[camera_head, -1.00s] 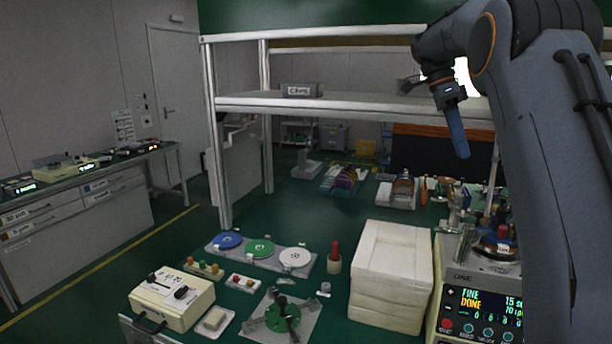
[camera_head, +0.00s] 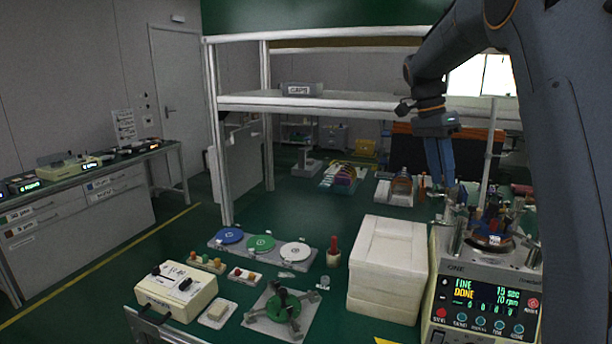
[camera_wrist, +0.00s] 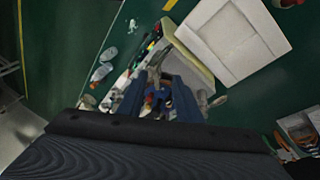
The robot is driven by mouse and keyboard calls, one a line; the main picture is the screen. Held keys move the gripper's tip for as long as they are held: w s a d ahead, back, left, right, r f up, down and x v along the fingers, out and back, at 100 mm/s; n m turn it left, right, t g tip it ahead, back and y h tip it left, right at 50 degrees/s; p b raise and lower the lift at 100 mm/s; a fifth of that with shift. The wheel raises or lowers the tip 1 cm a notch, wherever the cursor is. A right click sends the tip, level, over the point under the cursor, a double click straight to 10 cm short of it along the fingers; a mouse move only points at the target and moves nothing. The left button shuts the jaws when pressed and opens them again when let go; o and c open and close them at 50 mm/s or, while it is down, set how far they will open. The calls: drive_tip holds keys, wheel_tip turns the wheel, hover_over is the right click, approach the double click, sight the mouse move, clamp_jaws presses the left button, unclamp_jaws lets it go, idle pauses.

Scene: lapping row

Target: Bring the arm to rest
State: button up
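My arm (camera_head: 575,150) rises along the right side of the head view and bends over at the top. My gripper (camera_head: 440,180) hangs from it with its blue fingers pointing down, above and behind the white block stack and the lapping machine. In the wrist view my gripper (camera_wrist: 158,85) shows two blue fingers standing apart, with nothing held between them. The machine's fittings are visible below and beyond the gap. The fingers do not appear to touch anything.
The lapping machine (camera_head: 480,300) with a lit display stands at right. A stack of white blocks (camera_head: 390,265) is left of it. A tray with coloured discs (camera_head: 262,248), a cream box (camera_head: 176,292) and a green spider-like fixture (camera_head: 282,308) lie left. A shelf frame (camera_head: 350,103) spans behind.

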drive_tip(key=s+a+f+n+t+y, duration=0.1)
drive_tip(key=s+a+f+n+t, duration=0.1)
drive_tip(key=s+a+f+n, duration=0.45)
drive_tip(key=s+a+f+n+t+y, duration=0.1)
drive_tip(key=s+a+f+n, duration=0.25)
drive_tip(key=s+f, duration=0.5)
drive_tip(key=s+a+f+n+t+y, duration=0.15)
drive_tip(key=s+a+f+n, duration=0.35)
drive_tip(key=s, duration=0.5)
wheel_tip(320, 180, down, 11)
drive_tip(key=d+g+b, duration=0.1)
drive_tip(key=b, duration=0.9)
drive_tip(key=shift+s+f+n+g+h, duration=0.15)
drive_tip(key=shift+s+n+g+h, duration=0.15)
drive_tip(key=shift+n+g+h, duration=0.1)
